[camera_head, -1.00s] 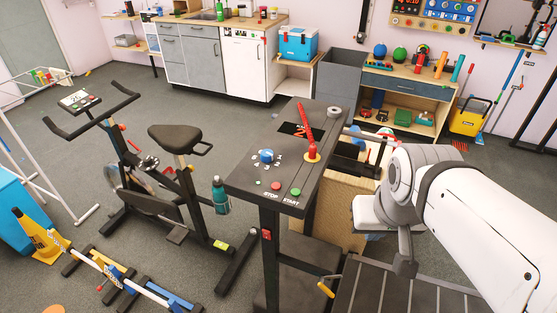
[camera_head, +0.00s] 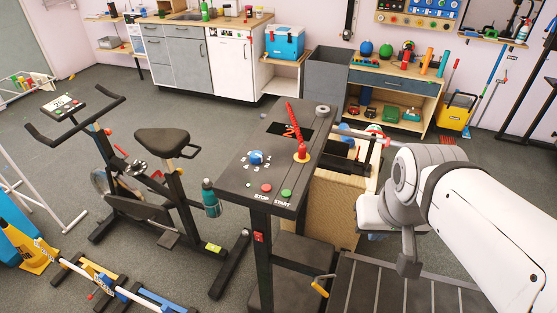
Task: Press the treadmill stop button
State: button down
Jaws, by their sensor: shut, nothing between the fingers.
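The treadmill console (camera_head: 235,172) is a dark slanted panel in the middle of the head view. Its red stop button (camera_head: 266,188) sits near the front edge, above the white word STOP. The green start button (camera_head: 286,194) is just right of it, above the word START. Nothing covers the stop button.
A blue knob (camera_head: 256,157) and a red lever (camera_head: 293,122) stand on the console. An exercise bike (camera_head: 162,142) with a teal bottle (camera_head: 209,198) is to the left. The treadmill belt (camera_head: 385,285) is below my arm. A workbench (camera_head: 395,76) stands behind.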

aim_at(266, 188)
jog(key=z, duration=1.15)
jog(key=k, duration=1.45)
jog(key=u, duration=1.4)
jog(key=i, duration=1)
jog(key=z, duration=0.05)
